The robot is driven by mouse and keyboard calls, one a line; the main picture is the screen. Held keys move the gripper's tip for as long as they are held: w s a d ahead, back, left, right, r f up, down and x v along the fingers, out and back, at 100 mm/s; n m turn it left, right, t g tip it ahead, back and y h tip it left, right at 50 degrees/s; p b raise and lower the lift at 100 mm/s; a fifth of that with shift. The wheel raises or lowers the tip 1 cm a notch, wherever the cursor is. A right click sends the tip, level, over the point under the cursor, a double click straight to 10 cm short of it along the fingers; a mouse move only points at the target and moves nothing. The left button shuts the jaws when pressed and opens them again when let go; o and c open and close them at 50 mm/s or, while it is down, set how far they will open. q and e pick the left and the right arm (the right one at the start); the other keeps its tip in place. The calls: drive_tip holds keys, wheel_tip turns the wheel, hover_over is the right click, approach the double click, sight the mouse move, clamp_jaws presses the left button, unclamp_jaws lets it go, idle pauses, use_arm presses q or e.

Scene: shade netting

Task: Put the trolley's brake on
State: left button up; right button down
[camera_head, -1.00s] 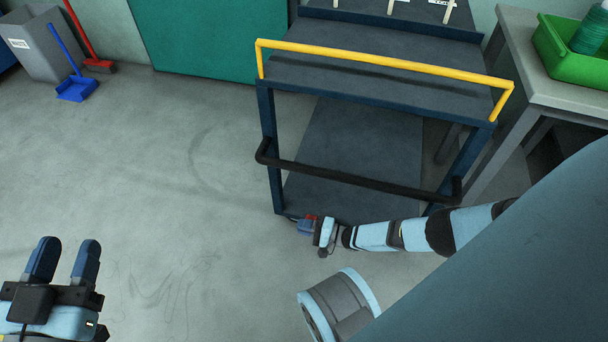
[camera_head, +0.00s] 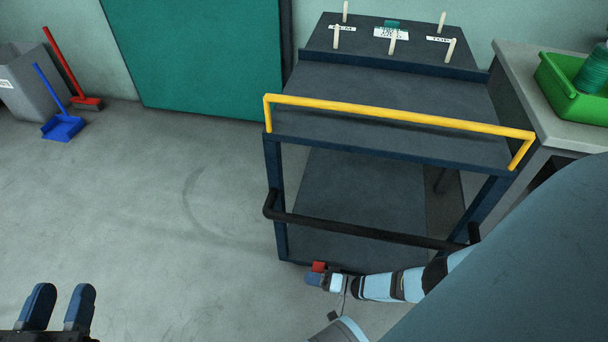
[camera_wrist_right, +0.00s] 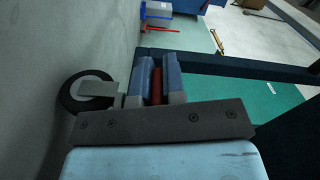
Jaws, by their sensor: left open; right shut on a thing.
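The trolley (camera_head: 365,152) has a dark blue frame, a yellow rail and a black push bar, and stands in the middle of the head view. A red brake pedal (camera_head: 319,266) shows low at its near left corner. My right gripper (camera_head: 312,278) is at that corner. In the right wrist view its blue fingers (camera_wrist_right: 157,82) are shut on the red pedal (camera_wrist_right: 156,88), beside a black wheel (camera_wrist_right: 80,90). Whether the pedal is up or down I cannot tell. My left gripper (camera_head: 57,308) is open and empty at the lower left, away from the trolley.
A grey table (camera_head: 520,75) with a green crate (camera_head: 570,92) stands right of the trolley. A grey bin (camera_head: 28,85), a blue dustpan (camera_head: 62,127) and a red brush (camera_head: 86,102) are at the far left.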

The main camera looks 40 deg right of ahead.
drive_tip(key=shift+w, duration=0.35)
drive_tip(key=c, duration=1.2)
unclamp_jaws()
drive_tip(key=shift+s+a, duration=0.1)
drive_tip(key=shift+s, duration=0.2)
drive_tip(key=v, duration=1.3)
drive_tip(key=shift+d+p, duration=0.25)
drive_tip(key=shift+p, duration=0.1)
drive_tip(key=shift+s, duration=0.15)
